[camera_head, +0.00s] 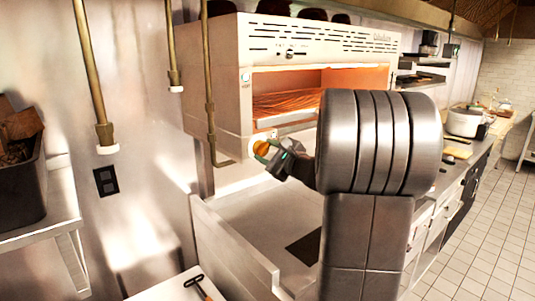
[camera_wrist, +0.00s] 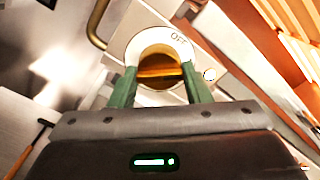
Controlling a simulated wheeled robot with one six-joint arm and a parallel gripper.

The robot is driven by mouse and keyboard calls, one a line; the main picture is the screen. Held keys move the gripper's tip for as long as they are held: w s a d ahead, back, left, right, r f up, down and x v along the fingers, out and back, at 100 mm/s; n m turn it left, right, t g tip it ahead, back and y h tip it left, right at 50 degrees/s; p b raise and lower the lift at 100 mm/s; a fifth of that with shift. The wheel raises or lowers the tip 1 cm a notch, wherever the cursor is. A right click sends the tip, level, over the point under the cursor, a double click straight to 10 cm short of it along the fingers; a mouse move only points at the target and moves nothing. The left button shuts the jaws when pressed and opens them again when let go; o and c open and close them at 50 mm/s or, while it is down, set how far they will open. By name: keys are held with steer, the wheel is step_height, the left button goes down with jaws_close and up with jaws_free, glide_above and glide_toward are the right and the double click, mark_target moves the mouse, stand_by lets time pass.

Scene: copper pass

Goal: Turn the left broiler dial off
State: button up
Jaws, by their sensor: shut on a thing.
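The left broiler dial (camera_head: 261,147) is a gold knob low on the left front of the steel broiler (camera_head: 225,75). In the wrist view the dial (camera_wrist: 158,62) sits in a white ring plate (camera_wrist: 133,47) with "OFF" printed at the upper right. Its raised grip bar lies roughly level in that picture, not pointing at "OFF". My gripper (camera_head: 266,154) reaches the dial from the lower right. In the wrist view the green fingers of my gripper (camera_wrist: 160,76) are shut on the dial, one on each side. Any other dial is hidden or out of view.
The broiler's opening glows orange (camera_head: 300,95) just above my gripper. Brass pipes (camera_head: 208,80) hang left of it. A low steel panel (camera_head: 235,245) stands below. A counter with a pot (camera_head: 463,122) runs along the right, beside open tiled floor (camera_head: 500,215).

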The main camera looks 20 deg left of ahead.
steer(key=n+b, duration=0.9)
steer(key=b, duration=0.6)
steer(key=shift+n, duration=0.3)
steer(key=o, duration=1)
steer(key=shift+d+b, duration=0.1)
steer(key=shift+b, duration=0.2)
steer(key=b+v, duration=0.1)
steer(key=v, duration=1.2)
steer(key=shift+s+d+b, duration=0.25)
steer(key=shift+b, duration=0.15)
